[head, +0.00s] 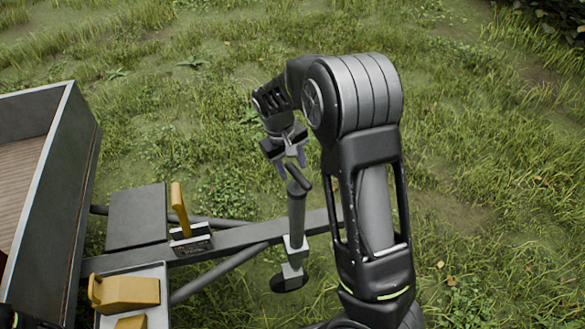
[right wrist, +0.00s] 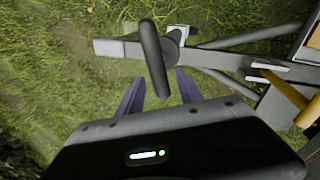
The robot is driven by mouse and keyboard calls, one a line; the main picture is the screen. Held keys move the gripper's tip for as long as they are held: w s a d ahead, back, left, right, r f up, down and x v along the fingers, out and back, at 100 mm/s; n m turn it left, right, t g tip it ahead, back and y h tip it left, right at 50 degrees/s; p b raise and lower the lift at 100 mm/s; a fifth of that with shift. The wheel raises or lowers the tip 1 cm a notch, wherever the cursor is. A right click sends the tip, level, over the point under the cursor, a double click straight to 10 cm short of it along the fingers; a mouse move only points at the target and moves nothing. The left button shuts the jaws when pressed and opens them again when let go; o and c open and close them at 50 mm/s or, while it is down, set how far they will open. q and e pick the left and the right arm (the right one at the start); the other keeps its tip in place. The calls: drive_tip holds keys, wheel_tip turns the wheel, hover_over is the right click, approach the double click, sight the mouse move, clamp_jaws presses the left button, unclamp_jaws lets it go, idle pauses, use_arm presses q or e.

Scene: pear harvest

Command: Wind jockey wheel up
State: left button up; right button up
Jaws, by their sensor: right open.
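The jockey wheel (head: 297,220) is an upright grey post clamped beside the drawbar, with a dark foot or wheel (head: 289,282) low down near the grass. Its dark crank handle (head: 299,181) is at the top; in the right wrist view the handle (right wrist: 153,58) slants down toward the gap between my fingers. My right gripper (head: 292,168) is open and empty, just above the handle. Its two purple-grey fingers (right wrist: 159,92) lie either side of the handle's end in the picture; whether they touch it is unclear. My left gripper is not in view.
The grey drawbar (head: 240,236) runs left to the trailer (head: 77,190). A yellow lever (head: 180,205) stands on the drawbar left of the post. A tray with yellow pieces (head: 130,292) lies at bottom left. Open grass surrounds the drawbar.

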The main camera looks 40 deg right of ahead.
drive_tip(key=shift+d+f, duration=0.2)
drive_tip(key=shift+f, duration=0.7)
drive_tip(key=shift+c, duration=0.4)
clamp_jaws()
